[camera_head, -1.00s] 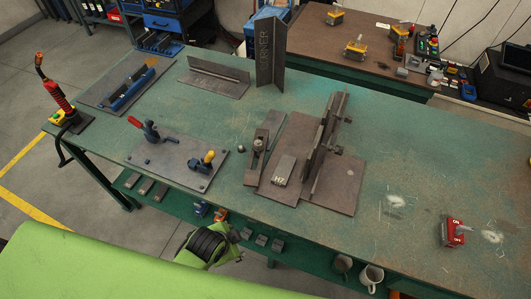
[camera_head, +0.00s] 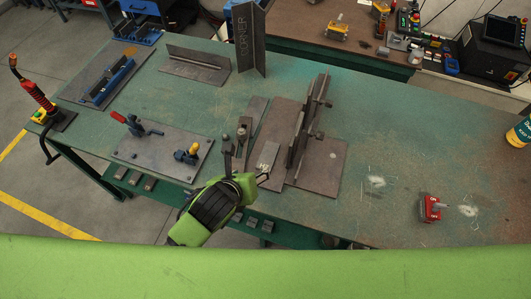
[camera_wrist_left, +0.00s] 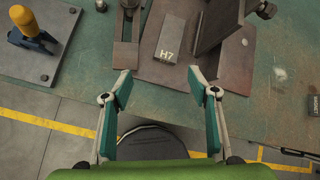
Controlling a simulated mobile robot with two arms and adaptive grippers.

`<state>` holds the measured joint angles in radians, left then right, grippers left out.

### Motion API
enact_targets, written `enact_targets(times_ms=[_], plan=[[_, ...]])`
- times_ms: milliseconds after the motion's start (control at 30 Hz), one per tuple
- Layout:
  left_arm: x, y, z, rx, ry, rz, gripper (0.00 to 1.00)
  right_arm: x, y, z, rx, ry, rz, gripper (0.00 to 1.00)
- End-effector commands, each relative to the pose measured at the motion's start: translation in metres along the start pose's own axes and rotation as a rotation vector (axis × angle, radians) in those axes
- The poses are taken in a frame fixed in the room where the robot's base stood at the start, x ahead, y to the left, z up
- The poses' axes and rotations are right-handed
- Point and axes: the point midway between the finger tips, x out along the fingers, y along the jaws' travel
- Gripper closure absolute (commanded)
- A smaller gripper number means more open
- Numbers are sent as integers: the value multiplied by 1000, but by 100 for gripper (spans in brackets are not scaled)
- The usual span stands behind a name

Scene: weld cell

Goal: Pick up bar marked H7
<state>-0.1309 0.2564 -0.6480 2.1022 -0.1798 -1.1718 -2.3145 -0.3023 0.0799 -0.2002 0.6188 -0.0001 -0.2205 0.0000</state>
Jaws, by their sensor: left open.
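The bar marked H7 (camera_head: 267,157) is a grey block lying on a brown steel plate (camera_head: 320,175) on the green workbench. Its H7 end faces me, and it also shows at the top middle of the left wrist view (camera_wrist_left: 172,38). My left gripper (camera_head: 246,164) is at the bench's front edge, just short of the bar. In the left wrist view my left gripper (camera_wrist_left: 160,83) has its two fingers spread wide with nothing between them. The bar lies beyond the fingertips, roughly in line with the gap. My right gripper is not in view.
Upright steel plates (camera_head: 310,125) stand right beside the bar. A clamp assembly (camera_head: 243,135) is on its left. A fixture plate (camera_head: 165,150) with red and yellow-handled clamps lies further left. The bench's right part is mostly clear.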

Motion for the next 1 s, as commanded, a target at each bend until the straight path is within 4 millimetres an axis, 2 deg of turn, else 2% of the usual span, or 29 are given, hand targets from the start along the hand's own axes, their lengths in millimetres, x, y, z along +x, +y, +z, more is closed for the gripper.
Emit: enact_targets(times_ms=[100,267,367,700,833,1000], plan=[[-2,-14,9,232,-29,-19,46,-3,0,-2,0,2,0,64],[-2,-22,14,383,-48,-29,46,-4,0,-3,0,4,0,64],[7,-22,14,402,-49,-28,46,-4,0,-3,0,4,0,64],[65,-25,17,397,-48,-28,46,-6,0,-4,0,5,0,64],[78,-25,17,398,-49,-28,46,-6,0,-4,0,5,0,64],[85,-26,17,396,-49,-29,46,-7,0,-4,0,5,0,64]])
